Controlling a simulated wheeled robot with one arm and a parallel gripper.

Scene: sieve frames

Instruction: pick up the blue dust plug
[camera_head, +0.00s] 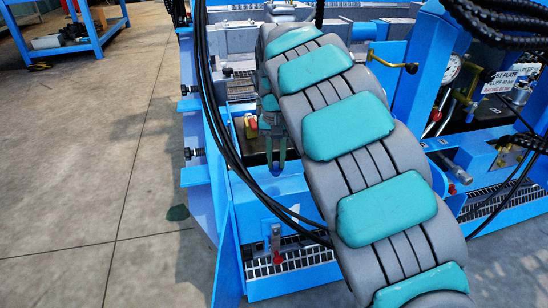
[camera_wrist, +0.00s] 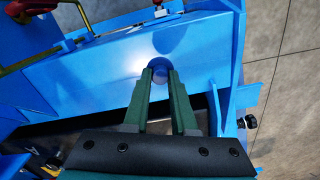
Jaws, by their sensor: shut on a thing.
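My gripper (camera_wrist: 160,75) shows in the wrist view with two green fingers close together. Between their tips is a small round blue dust plug (camera_wrist: 159,71), partly hidden by the fingers. A dark round patch lies around it against the blue panel (camera_wrist: 105,62); I cannot tell whether it is a shadow or an opening, or whether the plug touches the panel. In the head view my gripper (camera_head: 276,166) points down, shut on the plug (camera_head: 276,171), which is small and dark blue there, above the blue machine frame.
A red-tipped valve (camera_head: 276,243) is below on the frame. Dark knobs (camera_head: 193,153) stick out at the frame's left edge. Open concrete floor (camera_head: 110,170) lies left.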

